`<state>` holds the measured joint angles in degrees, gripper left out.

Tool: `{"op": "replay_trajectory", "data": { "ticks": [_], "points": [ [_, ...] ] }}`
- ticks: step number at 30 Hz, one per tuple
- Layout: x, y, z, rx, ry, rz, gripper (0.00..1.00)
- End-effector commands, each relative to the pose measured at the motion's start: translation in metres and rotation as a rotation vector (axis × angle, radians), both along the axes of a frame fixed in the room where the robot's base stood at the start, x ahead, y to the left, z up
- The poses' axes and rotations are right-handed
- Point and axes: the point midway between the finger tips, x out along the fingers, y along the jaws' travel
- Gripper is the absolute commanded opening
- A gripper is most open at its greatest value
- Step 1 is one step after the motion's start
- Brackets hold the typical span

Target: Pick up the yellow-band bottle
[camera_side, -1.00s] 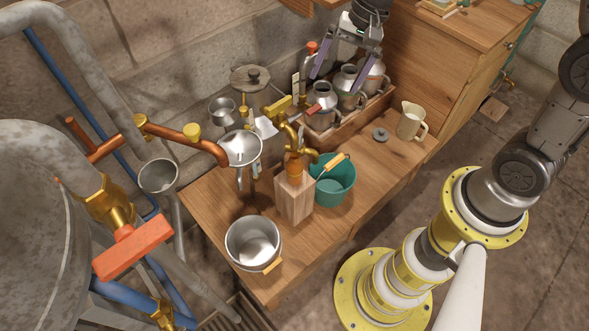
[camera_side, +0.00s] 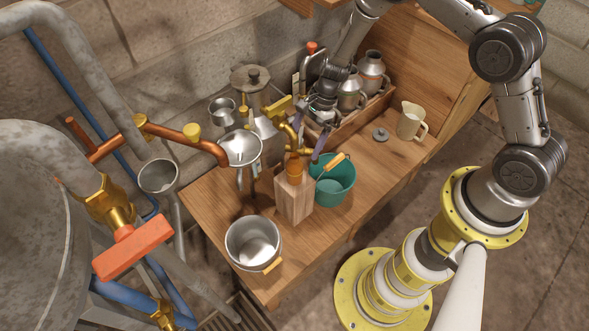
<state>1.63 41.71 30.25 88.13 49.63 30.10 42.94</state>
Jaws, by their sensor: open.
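Several grey metal bottles stand in a wooden crate at the back of the bench. Two of them show clearly, a middle bottle (camera_side: 351,90) and a right bottle (camera_side: 372,73). The left one is mostly hidden behind my gripper. The band colours are too small to tell, so I cannot say which is the yellow-band bottle. My gripper (camera_side: 311,132) is open, its purple fingers apart and pointing down at the crate's left end, just behind the brass taps. I cannot tell whether a bottle is between the fingers.
A teal bucket (camera_side: 336,184) is beside the block. A steel pot (camera_side: 253,243) and funnel (camera_side: 241,148) are left.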

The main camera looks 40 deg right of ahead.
Motion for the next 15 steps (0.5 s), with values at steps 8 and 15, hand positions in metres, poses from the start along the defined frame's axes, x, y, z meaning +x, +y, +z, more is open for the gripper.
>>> {"op": "replay_trajectory", "data": {
  "ticks": [8,15],
  "points": [
    [0.0,0.011,-0.025,0.0,-0.001,0.002,0.98],
    [0.001,0.023,-0.051,0.0,0.003,0.004,0.98]
  ]
}}
